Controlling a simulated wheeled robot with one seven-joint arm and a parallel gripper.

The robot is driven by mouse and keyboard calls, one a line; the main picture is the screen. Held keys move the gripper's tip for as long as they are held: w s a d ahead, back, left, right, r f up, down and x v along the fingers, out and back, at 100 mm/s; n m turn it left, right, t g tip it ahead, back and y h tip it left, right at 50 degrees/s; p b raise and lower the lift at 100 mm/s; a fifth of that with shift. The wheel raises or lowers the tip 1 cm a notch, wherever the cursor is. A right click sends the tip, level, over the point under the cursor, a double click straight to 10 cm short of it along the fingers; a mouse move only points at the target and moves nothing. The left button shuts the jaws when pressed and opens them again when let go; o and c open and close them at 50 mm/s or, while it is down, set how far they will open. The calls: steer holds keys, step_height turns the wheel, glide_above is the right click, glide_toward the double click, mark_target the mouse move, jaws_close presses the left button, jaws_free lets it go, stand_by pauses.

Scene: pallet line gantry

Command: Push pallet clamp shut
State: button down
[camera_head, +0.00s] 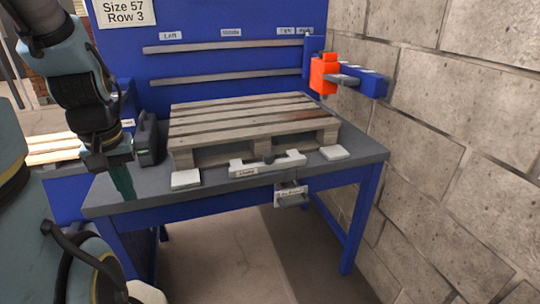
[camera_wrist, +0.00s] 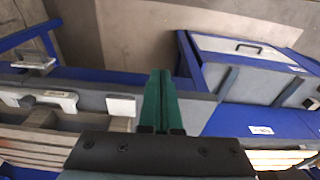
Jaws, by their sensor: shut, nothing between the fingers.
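A wooden pallet (camera_head: 255,118) lies flat on the grey-topped blue table. A pale clamp-like bar (camera_head: 268,164) with a dark knob and a small label sits at the table's front edge, before the pallet. It also shows at the left of the wrist view (camera_wrist: 38,99). A grey handle piece (camera_head: 291,195) with a label hangs below that edge; whether it belongs to the clamp I cannot tell. My gripper (camera_head: 123,182) is at the table's left front corner, left of the bar and apart from it. Its green fingers (camera_wrist: 160,100) are together and empty.
White pads (camera_head: 185,179) and (camera_head: 334,152) flank the bar. A dark case (camera_head: 148,140) stands left of the pallet. An orange unit (camera_head: 323,74) on a blue arm juts out at the back right. A block wall closes the right side; floor before the table is clear.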

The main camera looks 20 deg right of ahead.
steer(key=shift+d, duration=0.1)
steer(key=w+d+m+t, duration=0.1)
steer(key=w+d+m, duration=0.2)
steer(key=d+m, duration=0.6)
steer(key=w+d+m, duration=0.3)
steer(key=d+m, duration=0.4)
steer(key=m, duration=0.5)
steer(key=s+d+r+m+t+h, duration=0.1)
steer(key=s+d+m, duration=0.1)
steer(key=d+m, duration=1.5)
steer(key=shift+d+t, duration=0.3)
steer(key=shift+d, duration=0.25)
